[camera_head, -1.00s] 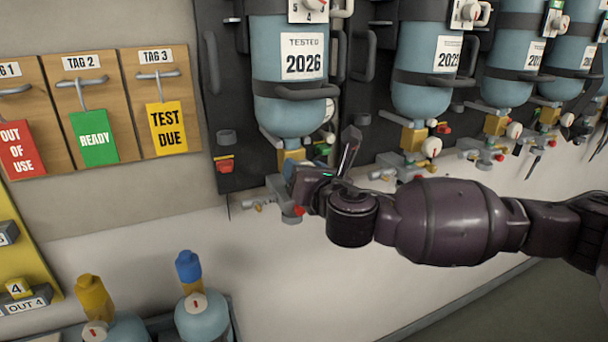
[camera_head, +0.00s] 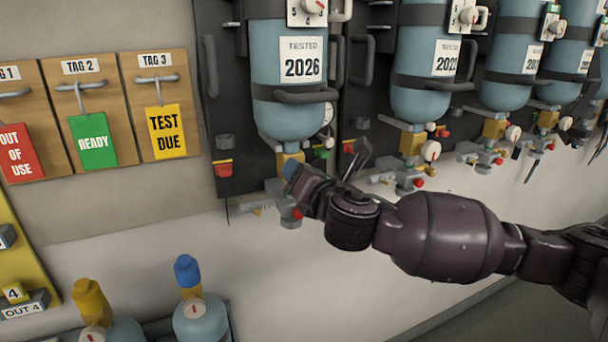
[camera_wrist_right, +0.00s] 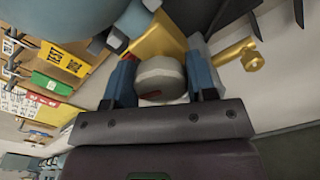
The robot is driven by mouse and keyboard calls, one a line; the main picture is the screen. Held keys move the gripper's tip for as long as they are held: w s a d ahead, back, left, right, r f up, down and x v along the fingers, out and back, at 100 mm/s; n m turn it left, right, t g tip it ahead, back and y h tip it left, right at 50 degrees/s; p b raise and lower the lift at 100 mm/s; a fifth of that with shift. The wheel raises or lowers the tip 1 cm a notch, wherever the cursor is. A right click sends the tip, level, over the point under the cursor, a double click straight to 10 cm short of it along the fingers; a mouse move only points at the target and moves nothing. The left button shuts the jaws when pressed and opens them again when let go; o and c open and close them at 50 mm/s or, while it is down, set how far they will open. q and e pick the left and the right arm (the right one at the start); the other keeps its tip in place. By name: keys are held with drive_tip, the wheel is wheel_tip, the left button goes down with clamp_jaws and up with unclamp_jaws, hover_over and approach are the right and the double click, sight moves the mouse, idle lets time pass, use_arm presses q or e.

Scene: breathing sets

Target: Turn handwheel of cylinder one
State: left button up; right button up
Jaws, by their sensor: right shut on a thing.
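The leftmost blue cylinder (camera_head: 290,110), labelled TESTED 2026, hangs upright on a dark wall panel. A yellow valve block (camera_head: 289,158) sits under it and also shows in the right wrist view (camera_wrist_right: 157,40). The handwheel (camera_wrist_right: 160,75) is a pale round knob with a red mark, beside the yellow block. My right gripper (camera_wrist_right: 162,82) is shut on the handwheel, one blue finger on each side. In the head view my right gripper (camera_head: 291,174) covers the handwheel. My left gripper is not in view.
More cylinders (camera_head: 421,100) with valves and gauges hang to the right. A brass fitting (camera_wrist_right: 252,58) projects close by the right finger. The tag board (camera_head: 110,140) is at left. Two small bottles (camera_head: 197,315) stand below. The white wall under the valve is clear.

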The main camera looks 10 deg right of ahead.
drive_tip(key=o, duration=0.9)
drive_tip(key=shift+s, duration=0.1)
drive_tip(key=b+v, duration=0.1)
drive_tip(key=v, duration=0.9)
drive_tip(key=shift+s+d, duration=0.2)
drive_tip(key=shift+s, duration=0.1)
